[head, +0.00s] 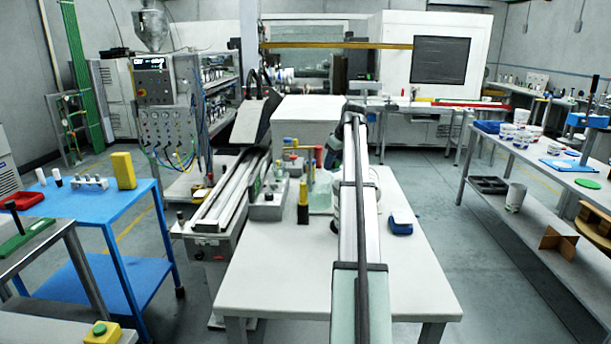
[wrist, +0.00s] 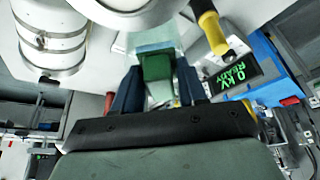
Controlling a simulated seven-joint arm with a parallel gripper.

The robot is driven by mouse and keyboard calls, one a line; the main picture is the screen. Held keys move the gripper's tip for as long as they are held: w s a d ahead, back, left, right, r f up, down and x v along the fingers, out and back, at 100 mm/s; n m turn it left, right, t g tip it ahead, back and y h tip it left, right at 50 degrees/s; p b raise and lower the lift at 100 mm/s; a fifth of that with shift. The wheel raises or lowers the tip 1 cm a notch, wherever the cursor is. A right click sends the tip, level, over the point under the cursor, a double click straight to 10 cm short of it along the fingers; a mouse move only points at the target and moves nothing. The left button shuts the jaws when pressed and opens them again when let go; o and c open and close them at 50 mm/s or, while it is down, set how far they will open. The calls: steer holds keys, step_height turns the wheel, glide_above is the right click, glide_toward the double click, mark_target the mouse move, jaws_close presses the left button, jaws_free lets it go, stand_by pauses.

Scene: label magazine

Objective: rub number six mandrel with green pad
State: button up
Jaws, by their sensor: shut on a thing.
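My gripper (wrist: 158,82) shows in the wrist view with its two dark blue fingers closed on a green block, which looks like the green pad (wrist: 157,67). A pale, see-through patch lies just beyond the pad; I cannot tell whether they touch. No number six is legible, and I cannot pick out the mandrel with certainty. In the head view my own arm reaches over the white table and hides most of what is around the gripper; the pad cannot be made out there.
A white banded cylinder (wrist: 50,42) is at left. On the table (head: 275,285) stand a yellow-black cylinder (head: 303,205) and a blue item (head: 401,222); its front is clear.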

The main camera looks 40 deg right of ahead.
steer(key=s+d+r, duration=0.1)
steer(key=s+d, duration=0.1)
steer(key=d, duration=0.6)
steer(key=s+d, duration=0.3)
steer(key=d, duration=0.5)
steer(key=shift+w+a+f, duration=0.1)
steer(key=shift+f, duration=1.4)
steer(key=shift+w+a+f, duration=0.1)
steer(key=shift+f, duration=1.4)
step_height(320, 180, down, 2)
steer(key=shift+f, duration=0.1)
steer(key=shift+w+d, duration=0.65)
steer(key=shift+d, duration=0.15)
steer(key=shift+c, duration=0.4)
steer(key=shift+w+d, duration=1.85)
steer(key=shift+s+a, duration=2.55)
steer(key=shift+a, duration=0.05)
step_height(320, 180, up, 8)
steer(key=shift+r, duration=0.2)
